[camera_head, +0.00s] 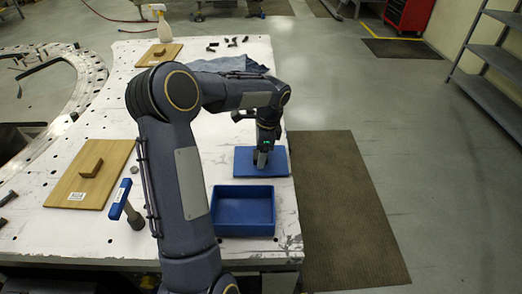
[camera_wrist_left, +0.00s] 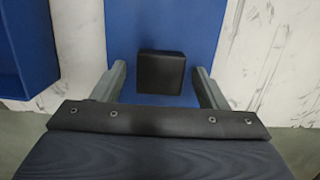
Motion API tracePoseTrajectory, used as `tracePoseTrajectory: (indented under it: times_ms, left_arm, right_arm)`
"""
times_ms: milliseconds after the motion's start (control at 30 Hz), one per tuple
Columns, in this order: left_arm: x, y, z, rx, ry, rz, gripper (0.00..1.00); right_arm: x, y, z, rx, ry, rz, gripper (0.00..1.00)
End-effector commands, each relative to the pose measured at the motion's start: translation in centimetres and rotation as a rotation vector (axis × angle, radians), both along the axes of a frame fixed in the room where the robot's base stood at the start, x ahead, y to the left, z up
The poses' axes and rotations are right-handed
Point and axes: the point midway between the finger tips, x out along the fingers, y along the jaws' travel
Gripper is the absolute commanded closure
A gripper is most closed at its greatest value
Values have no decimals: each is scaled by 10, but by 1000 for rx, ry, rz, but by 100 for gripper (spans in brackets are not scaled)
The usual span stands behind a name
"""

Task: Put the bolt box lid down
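The blue bolt box lid (camera_head: 240,168) appears to lie flat on the white table, just behind the open blue box (camera_head: 243,230). In the left wrist view the lid (camera_wrist_left: 208,25) has a square black knob (camera_wrist_left: 160,72). My left gripper (camera_head: 262,160) reaches down over the lid. In the wrist view its fingers (camera_wrist_left: 160,88) stand apart on either side of the knob, with a visible gap on both sides. The box also shows at the left of the wrist view (camera_wrist_left: 22,60). In the head view my fingers mostly hide the knob. My right gripper is out of view.
A wooden board with a handle (camera_head: 112,165) and a blue-handled tool (camera_head: 121,199) are on the left. A second wooden board (camera_head: 170,56), a blue cloth (camera_head: 230,64) and a spray bottle (camera_head: 163,27) are at the back. The table's right edge is close to the lid.

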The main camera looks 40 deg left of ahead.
Motion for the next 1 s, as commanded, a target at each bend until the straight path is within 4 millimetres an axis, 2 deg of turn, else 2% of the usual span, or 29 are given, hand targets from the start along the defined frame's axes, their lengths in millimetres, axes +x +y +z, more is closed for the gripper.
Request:
tracePoseTrajectory:
  times_ms: [200,367,800,1000]
  left_arm:
    - [0,0,1,0,0,0,33]
    - [2,-1,13,2,-5,-1,33]
    - [11,-11,100,1,-4,0,33]
    - [12,-13,119,0,-1,0,33]
  right_arm:
    - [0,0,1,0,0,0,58]
    - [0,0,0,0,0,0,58]
    - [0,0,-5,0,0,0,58]
    - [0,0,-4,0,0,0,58]
